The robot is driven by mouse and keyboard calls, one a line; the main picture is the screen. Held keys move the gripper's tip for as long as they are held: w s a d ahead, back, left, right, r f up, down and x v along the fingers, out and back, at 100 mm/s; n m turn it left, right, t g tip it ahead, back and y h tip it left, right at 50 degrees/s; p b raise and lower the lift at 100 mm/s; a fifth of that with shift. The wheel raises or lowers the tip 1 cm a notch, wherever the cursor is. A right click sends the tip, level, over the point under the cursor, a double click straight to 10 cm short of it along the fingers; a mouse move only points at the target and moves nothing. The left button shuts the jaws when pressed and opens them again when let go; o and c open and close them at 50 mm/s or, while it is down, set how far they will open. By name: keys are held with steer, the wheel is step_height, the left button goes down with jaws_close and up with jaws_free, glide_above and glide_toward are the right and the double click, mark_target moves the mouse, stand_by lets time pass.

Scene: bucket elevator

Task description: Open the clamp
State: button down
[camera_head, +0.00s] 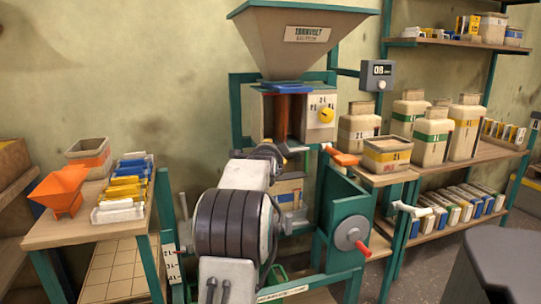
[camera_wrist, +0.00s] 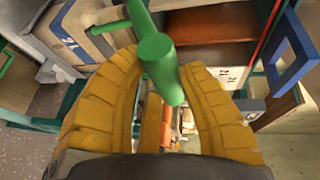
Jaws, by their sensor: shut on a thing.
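In the wrist view, the two yellow fingers of my gripper (camera_wrist: 160,66) stand either side of a green rounded handle (camera_wrist: 158,48) and are shut on it. It looks like the clamp's handle. Its rod runs up out of the picture, and its lower end sits between the fingers. The clamp's body cannot be made out. In the head view my own arm covers the middle of the bagging machine (camera_head: 347,209), below the hopper (camera_head: 303,45), and hides my gripper and the handle.
A blue loop handle (camera_wrist: 291,55) lies right of my gripper. A printed bag (camera_wrist: 88,32) lies to its left. A side table (camera_head: 60,232) holds an orange funnel (camera_head: 60,190) and small packs. Shelves at right hold several jars. A red-knobbed crank (camera_head: 352,232) sticks out front right.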

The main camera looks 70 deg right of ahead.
steer(key=shift+w+r, duration=0.1)
steer(key=shift+r, duration=0.2)
steer(key=c, duration=1.1)
jaws_free()
steer(key=o, duration=0.4)
steer(key=shift+d+f, duration=0.1)
steer(key=shift+c, duration=0.2)
steer(key=v, duration=1.2)
